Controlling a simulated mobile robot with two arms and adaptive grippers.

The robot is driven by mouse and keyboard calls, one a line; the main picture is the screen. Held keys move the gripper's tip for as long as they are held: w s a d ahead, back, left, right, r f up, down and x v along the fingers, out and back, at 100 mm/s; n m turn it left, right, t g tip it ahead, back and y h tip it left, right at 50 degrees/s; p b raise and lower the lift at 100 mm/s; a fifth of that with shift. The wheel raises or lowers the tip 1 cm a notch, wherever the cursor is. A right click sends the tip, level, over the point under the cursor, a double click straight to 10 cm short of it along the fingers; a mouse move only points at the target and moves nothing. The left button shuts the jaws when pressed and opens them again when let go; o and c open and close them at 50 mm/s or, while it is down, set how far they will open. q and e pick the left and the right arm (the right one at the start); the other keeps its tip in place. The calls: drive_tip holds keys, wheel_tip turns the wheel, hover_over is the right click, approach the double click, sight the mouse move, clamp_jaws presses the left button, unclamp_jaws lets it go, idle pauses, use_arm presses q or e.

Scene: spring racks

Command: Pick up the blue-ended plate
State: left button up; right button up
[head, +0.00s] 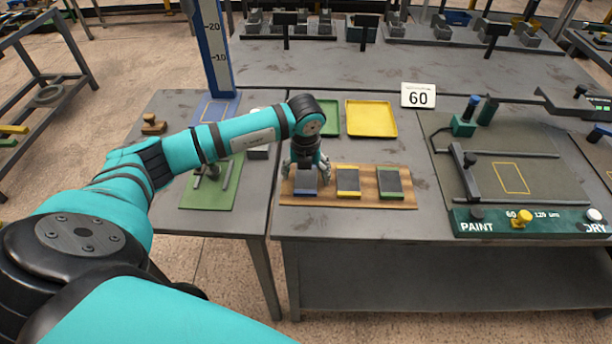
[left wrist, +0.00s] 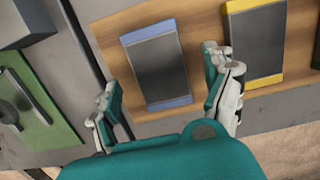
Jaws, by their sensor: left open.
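The blue-ended plate (head: 305,184) is a dark grey plate with blue ends. It lies on the wooden board (head: 405,204) at the left end, and it also shows in the left wrist view (left wrist: 160,65). My left gripper (head: 306,172) is open above it. In the left wrist view its fingers (left wrist: 163,100) stand one on each side of the plate's near part, and I see no grip on it. In the head view the gripper partly hides the plate's far end. My right gripper is not in view.
A yellow-ended plate (head: 348,182) and a green-ended plate (head: 390,183) lie to the right on the board. A yellow tray (head: 371,118) and a green tray (head: 328,122) stand behind. A green mat (head: 205,196) with metal parts lies left. A paint frame (head: 480,205) stands right.

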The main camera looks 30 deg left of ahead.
use_arm(q)
drive_tip(key=shift+f, duration=0.55)
drive_tip(key=shift+w, duration=0.1)
clamp_jaws()
